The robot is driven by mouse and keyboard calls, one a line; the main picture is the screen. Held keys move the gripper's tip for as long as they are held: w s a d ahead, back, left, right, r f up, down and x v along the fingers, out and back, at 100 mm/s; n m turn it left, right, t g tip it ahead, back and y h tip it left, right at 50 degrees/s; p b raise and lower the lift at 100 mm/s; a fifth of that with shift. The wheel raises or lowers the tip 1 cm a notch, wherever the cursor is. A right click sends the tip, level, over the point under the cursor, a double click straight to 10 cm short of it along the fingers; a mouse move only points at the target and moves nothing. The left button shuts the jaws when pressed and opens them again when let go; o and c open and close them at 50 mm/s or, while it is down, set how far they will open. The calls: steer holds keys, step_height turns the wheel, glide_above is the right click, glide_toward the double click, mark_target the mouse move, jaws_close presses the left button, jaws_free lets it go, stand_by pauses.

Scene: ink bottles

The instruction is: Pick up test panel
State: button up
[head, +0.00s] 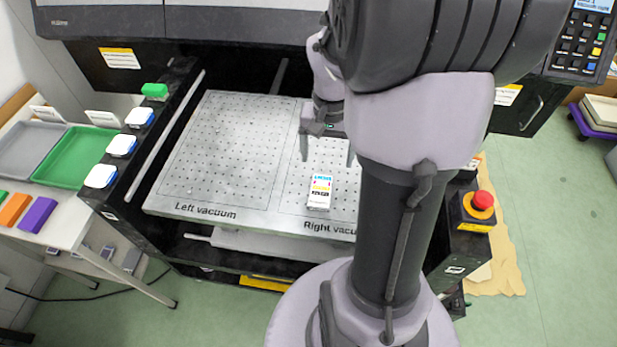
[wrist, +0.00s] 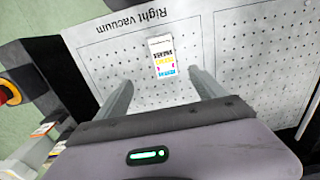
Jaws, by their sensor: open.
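The test panel (head: 320,191) is a small white card with coloured print, lying on the right half of the perforated metal bed near its front edge and the "Right vacuum" label. In the wrist view the panel (wrist: 161,56) lies beyond my fingertips, roughly centred between them. My gripper (head: 327,160) is open and empty, with one finger on either side of the panel's far end in the head view. In the wrist view the two fingers of my gripper (wrist: 158,80) stand apart. Part of the bed's right side is hidden behind my arm.
The perforated bed (head: 225,150) is otherwise bare on its left half. Green (head: 75,158) and grey (head: 30,148) trays sit on a side table at left. A red emergency button (head: 483,200) is at right.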

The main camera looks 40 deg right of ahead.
steer(key=b, duration=0.3)
glide_above(321, 190)
steer(key=f, duration=0.7)
steer(key=shift+s+d+f, duration=0.2)
steer(key=shift+s, duration=0.15)
steer(key=f+b, duration=0.1)
steer(key=f, duration=0.1)
steer(key=f+b, duration=0.1)
steer(key=f, duration=0.1)
steer(key=f+b, duration=0.1)
steer(key=f, duration=0.1)
steer(key=shift+w+a, duration=0.2)
steer(key=shift+w, duration=0.2)
steer(key=shift+r, duration=0.15)
steer(key=shift+c, duration=0.9)
steer(key=c, duration=1.4)
